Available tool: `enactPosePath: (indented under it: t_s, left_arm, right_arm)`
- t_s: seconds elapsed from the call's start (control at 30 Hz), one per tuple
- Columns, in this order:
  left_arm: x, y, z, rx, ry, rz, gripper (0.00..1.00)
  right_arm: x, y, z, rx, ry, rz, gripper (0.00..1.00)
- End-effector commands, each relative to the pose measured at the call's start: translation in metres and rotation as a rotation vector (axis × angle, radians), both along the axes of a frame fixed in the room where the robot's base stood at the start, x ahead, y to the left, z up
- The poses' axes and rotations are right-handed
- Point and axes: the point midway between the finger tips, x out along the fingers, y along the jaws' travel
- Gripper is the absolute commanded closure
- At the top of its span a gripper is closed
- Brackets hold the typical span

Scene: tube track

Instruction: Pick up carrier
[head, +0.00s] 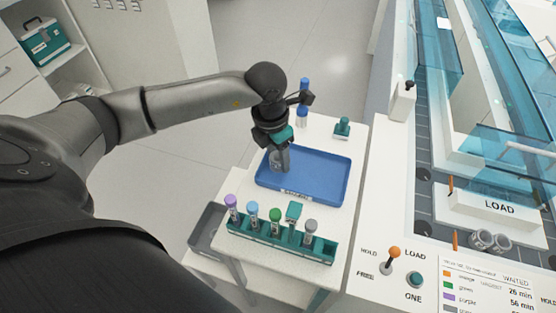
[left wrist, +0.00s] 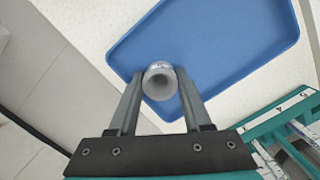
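My left gripper (head: 279,165) reaches down over the blue tray (head: 330,180). In the left wrist view its two fingers (left wrist: 160,85) close from both sides on a short grey round piece (left wrist: 160,84), which looks like a carrier. It is held upright over the tray's edge area; its lower part is hidden, so I cannot tell whether it touches the tray. Two similar grey carriers (head: 482,238) (head: 502,243) stand on the track at the right. My right gripper is not in view.
A teal rack (head: 268,240) with several capped tubes stands in front of the tray. A blue-capped tube (head: 303,115) and a small teal piece (head: 343,127) stand behind it. The track bench, with its orange-knobbed lever (head: 393,252) and teal button (head: 415,280), is on the right.

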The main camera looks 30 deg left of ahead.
Motion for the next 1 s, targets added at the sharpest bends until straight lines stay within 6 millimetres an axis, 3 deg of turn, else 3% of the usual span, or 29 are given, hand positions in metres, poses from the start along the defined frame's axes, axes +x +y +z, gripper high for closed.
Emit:
enactPosePath:
  t_s: [0.03,0.23,0.63,0.83,1.0]
  left_arm:
    - [0.0,0.0,0.0,0.0,0.0,0.0,0.59]
    - [0.0,0.0,0.0,0.0,0.0,0.0,0.82]
    - [0.001,0.001,0.009,0.001,-0.002,0.001,0.82]
    - [0.001,0.001,0.037,0.001,-0.005,0.0,0.82]
    - [0.001,0.001,0.079,0.0,-0.006,0.001,0.82]
  right_arm:
    - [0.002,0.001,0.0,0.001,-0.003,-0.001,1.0]
    - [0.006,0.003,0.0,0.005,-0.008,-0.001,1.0]
    - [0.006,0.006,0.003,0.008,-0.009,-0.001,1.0]
    - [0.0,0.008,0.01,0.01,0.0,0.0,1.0]
    - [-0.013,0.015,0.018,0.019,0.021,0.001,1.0]
